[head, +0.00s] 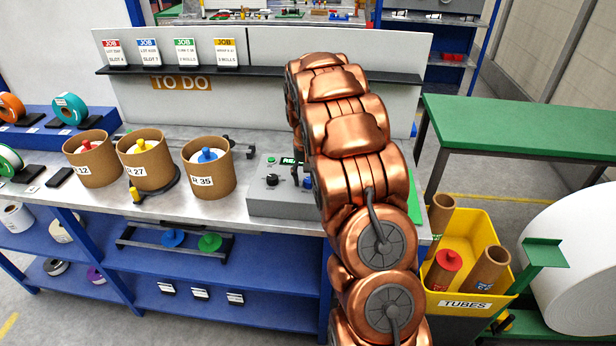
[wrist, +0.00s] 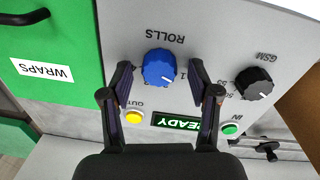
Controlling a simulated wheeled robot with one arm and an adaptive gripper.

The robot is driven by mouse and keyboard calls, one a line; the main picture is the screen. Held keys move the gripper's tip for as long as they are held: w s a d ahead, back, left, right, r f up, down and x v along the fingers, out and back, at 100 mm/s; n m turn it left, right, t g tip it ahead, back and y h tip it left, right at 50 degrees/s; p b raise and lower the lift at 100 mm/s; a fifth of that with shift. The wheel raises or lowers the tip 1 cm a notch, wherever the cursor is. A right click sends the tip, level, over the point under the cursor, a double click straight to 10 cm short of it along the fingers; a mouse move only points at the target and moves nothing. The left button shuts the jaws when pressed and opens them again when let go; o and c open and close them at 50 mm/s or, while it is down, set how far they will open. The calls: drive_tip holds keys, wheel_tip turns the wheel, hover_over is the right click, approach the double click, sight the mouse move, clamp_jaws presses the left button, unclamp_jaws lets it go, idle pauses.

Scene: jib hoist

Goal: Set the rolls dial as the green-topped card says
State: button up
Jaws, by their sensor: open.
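The blue rolls dial (wrist: 158,68) is on the grey control panel (wrist: 215,30), which appears upside down in the wrist view, with "ROLLS" printed beside it. A "1" shows near its edge; its exact setting is unclear. My gripper (wrist: 168,78) is open, its two fingers on either side of the dial; contact is not clear. In the head view my copper arm hides the gripper, and a bit of the blue dial (head: 307,182) shows beside it. The green-topped card (head: 186,52) stands on the black ledge; its last line mentions rolls, but the figure is too small to read surely.
Near the dial are a black GSM dial (wrist: 254,83), a lit READY display (wrist: 175,122), a yellow OUT button (wrist: 134,117) and a green IN button (wrist: 230,129). Cardboard tubs (head: 208,182) stand left of the panel. A yellow tubes bin (head: 465,285) stands right.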

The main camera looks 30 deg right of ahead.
drive_tip(key=c, duration=1.2)
drive_tip(key=shift+o, duration=0.2)
drive_tip(key=shift+f+b, duration=0.15)
drive_tip(key=shift+b, duration=0.4)
drive_tip(key=shift+f+m+b, duration=0.15)
drive_tip(key=shift+m+b, duration=0.65)
drive_tip(key=shift+b, duration=0.05)
drive_tip(key=m+b, duration=0.2)
drive_tip(key=shift+b, duration=0.4)
drive_tip(key=m+b, duration=0.3)
drive_tip(key=m, duration=0.2)
drive_tip(key=shift+r, duration=0.2)
drive_tip(key=shift+b, duration=0.3)
